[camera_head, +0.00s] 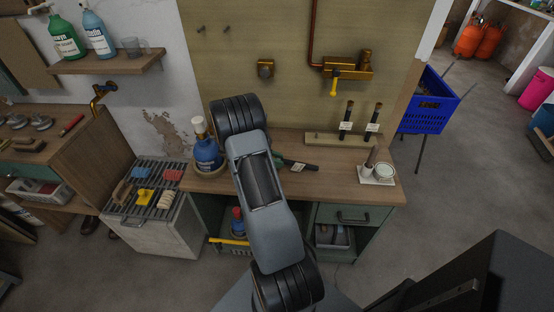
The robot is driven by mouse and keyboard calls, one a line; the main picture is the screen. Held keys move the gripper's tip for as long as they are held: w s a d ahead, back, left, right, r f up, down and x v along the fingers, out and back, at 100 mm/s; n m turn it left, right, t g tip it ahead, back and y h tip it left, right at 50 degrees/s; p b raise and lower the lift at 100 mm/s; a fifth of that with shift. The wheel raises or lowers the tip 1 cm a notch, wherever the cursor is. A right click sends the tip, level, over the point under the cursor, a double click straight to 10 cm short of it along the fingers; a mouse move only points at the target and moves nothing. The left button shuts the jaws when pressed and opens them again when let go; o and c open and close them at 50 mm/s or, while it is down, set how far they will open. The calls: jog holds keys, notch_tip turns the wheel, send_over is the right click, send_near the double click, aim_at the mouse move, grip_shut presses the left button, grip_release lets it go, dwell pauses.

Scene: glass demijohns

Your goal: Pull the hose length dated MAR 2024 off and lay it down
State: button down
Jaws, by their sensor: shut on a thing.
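My gripper (284,163) shows only in part past my arm, low over the wooden worktop. It is shut on a black hose length (312,168) that lies level and points right, with a pale tag (299,167) on it. Two more dark hose lengths stand upright on a pale wooden rack (323,139) to the right, the left one (348,110) and the right one (376,113). Each has a white tag. The writing on the tags is too small to read, so I cannot tell which is MAR 2024. Whether the held hose touches the worktop is unclear.
A blue bottle (207,152) stands on the worktop (330,183) left of my arm. A white tray (377,180) with a small jar and a cylinder sits at the right end. A brass tap (348,68) is on the wall. The worktop's middle front is clear.

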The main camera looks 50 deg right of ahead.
jog(key=shift+f, duration=0.15)
jog(key=c, duration=0.9)
grip_release()
jog(key=v, duration=0.7)
jog(key=shift+w+a, duration=0.2)
